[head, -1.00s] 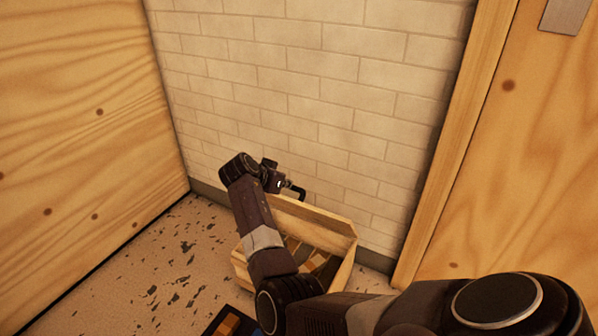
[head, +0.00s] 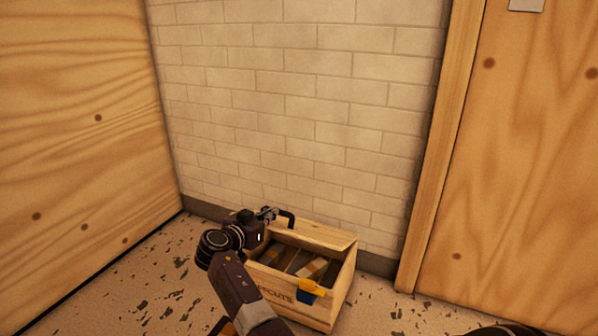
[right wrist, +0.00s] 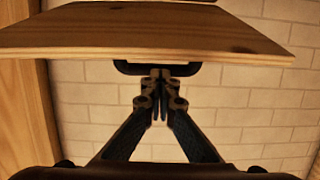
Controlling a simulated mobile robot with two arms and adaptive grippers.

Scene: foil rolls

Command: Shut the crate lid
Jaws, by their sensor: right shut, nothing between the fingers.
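The wooden crate (head: 333,297) stands on the floor by the brick wall, with lettering ending in "CUTS" on its front. Its lid (head: 318,232) is open, raised along the back side, and the crate's inside shows. A black handle (head: 289,217) sticks up at the lid's left part. My right gripper (head: 272,213) is beside this handle. In the right wrist view the lid (right wrist: 150,36) spans the top, and my shut fingers (right wrist: 159,72) are at the black handle (right wrist: 125,68), with nothing between them. Whether they touch it I cannot tell. My left gripper is not in view.
Several wooden pieces (head: 305,266) lie in the crate. A blue and yellow item (head: 309,290) is at its front rim. A wooden panel (head: 75,130) stands left and a wooden door (head: 520,170) right. Speckled floor (head: 150,275) is free to the left.

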